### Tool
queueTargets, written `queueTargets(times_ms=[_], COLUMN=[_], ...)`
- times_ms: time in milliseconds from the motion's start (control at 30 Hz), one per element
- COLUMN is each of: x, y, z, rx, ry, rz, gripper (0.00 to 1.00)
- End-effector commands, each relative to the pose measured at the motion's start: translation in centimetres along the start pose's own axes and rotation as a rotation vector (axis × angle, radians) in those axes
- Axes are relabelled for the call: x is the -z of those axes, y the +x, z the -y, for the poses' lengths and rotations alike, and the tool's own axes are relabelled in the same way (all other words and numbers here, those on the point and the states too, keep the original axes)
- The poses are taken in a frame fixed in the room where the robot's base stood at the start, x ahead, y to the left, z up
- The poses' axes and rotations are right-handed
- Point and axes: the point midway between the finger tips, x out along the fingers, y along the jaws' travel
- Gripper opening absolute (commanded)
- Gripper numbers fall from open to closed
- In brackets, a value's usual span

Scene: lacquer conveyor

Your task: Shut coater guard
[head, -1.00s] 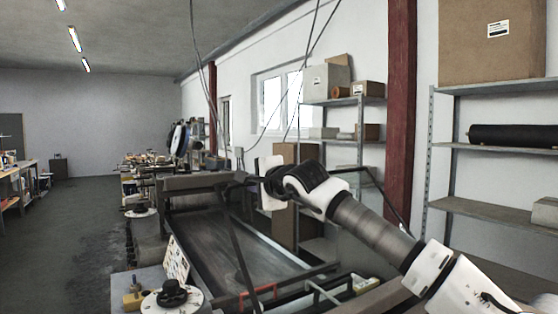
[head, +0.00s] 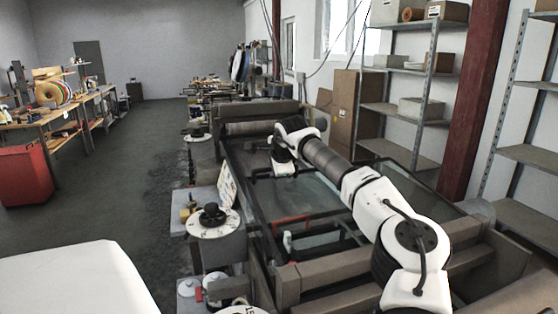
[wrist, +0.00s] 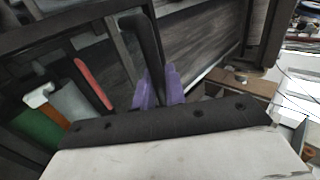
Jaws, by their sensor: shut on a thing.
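The coater guard (head: 310,196) is a clear panel in a dark frame over the coater bed in the head view. It lies low over the bed; I cannot tell whether it is fully down. My gripper (head: 284,174) is at its far left part, pointing down. In the wrist view the purple fingertips of my gripper (wrist: 159,88) are closed around a black bar (wrist: 147,45), which looks like the guard's handle. The white gripper body hides part of the bar and frame in the head view.
A grey roller (head: 257,127) crosses the line behind my gripper. A red bar (head: 291,220) lies near the front of the coater. A dial post (head: 212,221) stands to the left. Shelves (head: 430,75) line the right wall. The left aisle floor is open.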

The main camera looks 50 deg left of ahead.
Motion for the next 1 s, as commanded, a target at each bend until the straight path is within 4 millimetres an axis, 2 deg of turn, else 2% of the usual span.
queueTargets(times_ms=[467, 500, 600, 867, 1000], x=[0.1, 0.1, 0.07, 0.0, 0.09], y=[0.43, 0.42, 0.41, 0.36, -0.42], z=[-0.32, -0.32, -0.29, -0.23, -0.24], rx=[-0.017, -0.017, -0.016, -0.014, -0.011], ry=[-0.001, -0.001, -0.001, -0.001, 0.0], rz=[-0.005, -0.005, -0.004, -0.002, -0.003], gripper=[0.0, 0.16, 0.29, 0.3, 0.3])
